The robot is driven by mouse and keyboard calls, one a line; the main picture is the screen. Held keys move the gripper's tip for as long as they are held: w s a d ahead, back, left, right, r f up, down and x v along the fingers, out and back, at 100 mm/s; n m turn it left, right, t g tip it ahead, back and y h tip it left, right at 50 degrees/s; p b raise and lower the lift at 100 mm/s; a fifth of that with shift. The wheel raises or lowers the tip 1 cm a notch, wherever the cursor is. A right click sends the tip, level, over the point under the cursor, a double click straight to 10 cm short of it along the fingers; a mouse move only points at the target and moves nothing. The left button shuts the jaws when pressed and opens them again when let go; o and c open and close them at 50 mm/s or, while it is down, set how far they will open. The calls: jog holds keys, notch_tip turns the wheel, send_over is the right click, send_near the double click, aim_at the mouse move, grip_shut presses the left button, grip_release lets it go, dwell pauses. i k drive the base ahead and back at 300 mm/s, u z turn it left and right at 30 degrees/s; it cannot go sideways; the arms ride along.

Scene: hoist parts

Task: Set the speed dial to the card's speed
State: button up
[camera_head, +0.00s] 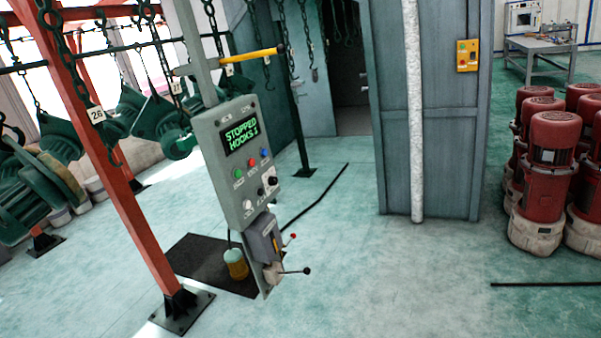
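A grey control panel (229,188) hangs on a post left of centre and looks tilted in the picture. Its dark display (241,138) reads "STOPPED HOOKS" in green, with a small figure after it. Below are a green button (238,173), a red button (251,163) and a blue button (264,153). A black round knob (272,181) sits at the lower right of the panel face, with smaller controls beside it. Its marks are too small to read, and I cannot tell if it is the speed dial. I cannot make out a speed card. My gripper is not in view.
A yellow bar (252,54) sticks out above the panel. A lever box (264,238) hangs below it. A red post (128,190) and chain-hung green parts (160,122) stand left. Red motors (549,165) stand right. The floor (380,280) in front is clear.

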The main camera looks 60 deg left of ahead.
aim_at(272, 182)
jog(key=u, duration=0.35)
jog(key=i, duration=1.2)
jog(key=u, duration=1.2)
jog(key=i, duration=0.8)
jog(key=u, duration=0.55)
jog(key=k, duration=0.85)
jog(key=u, duration=0.2)
jog(key=i, duration=0.9)
jog(key=z, duration=0.1)
